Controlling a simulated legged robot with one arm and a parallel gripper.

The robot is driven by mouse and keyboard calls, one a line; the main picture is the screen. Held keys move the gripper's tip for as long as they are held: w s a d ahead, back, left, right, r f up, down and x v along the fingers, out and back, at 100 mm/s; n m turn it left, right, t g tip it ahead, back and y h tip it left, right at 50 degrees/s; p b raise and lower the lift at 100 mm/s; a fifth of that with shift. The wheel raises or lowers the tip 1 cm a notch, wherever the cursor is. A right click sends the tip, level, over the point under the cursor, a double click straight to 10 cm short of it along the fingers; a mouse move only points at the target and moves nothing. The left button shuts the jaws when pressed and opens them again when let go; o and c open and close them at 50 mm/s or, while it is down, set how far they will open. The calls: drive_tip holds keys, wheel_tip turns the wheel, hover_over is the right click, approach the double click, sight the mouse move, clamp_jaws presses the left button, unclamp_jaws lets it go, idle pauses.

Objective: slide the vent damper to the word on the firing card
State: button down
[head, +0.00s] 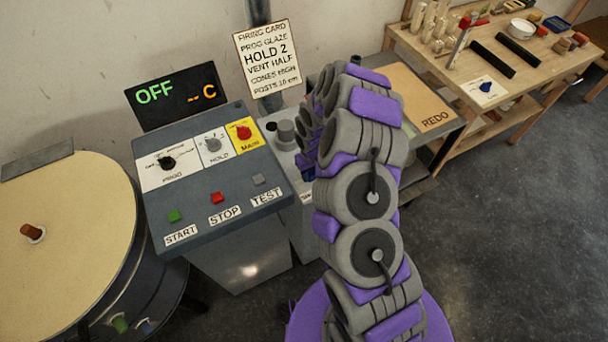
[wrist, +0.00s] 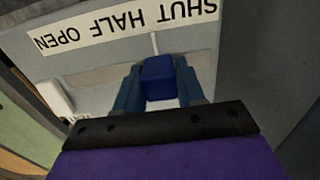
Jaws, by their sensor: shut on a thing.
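The firing card (head: 266,58) on the post in the head view reads VENT HALF among other lines. In the wrist view my gripper (wrist: 158,90) is shut on the blue damper knob (wrist: 158,76), with one finger on each side. A thin white pointer (wrist: 154,43) rises from the knob toward the label strip (wrist: 144,24). The strip appears upside down, with OPEN at left, HALF in the middle and SHUT at right. The pointer stands between HALF and SHUT.
The control panel (head: 196,222) has dials and START, STOP and TEST buttons; its display (head: 172,97) reads OFF. A round kiln lid (head: 62,215) is at left. A board marked REDO (head: 410,95) and a wooden workbench (head: 425,60) with tools are at right.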

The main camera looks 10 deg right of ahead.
drive_tip(key=d, duration=0.2)
drive_tip(key=w+d, duration=0.1)
drive_tip(key=d, duration=0.1)
drive_tip(key=shift+w+d, duration=0.15)
drive_tip(key=shift+d, duration=0.05)
drive_tip(key=c, duration=0.8)
unclamp_jaws()
drive_tip(key=shift+a, duration=0.1)
drive_tip(key=shift+o, duration=0.2)
wheel_tip(320, 180, up, 17)
drive_tip(key=p, duration=0.1)
drive_tip(key=shift+r+p, duration=0.15)
drive_tip(key=shift+p, duration=0.25)
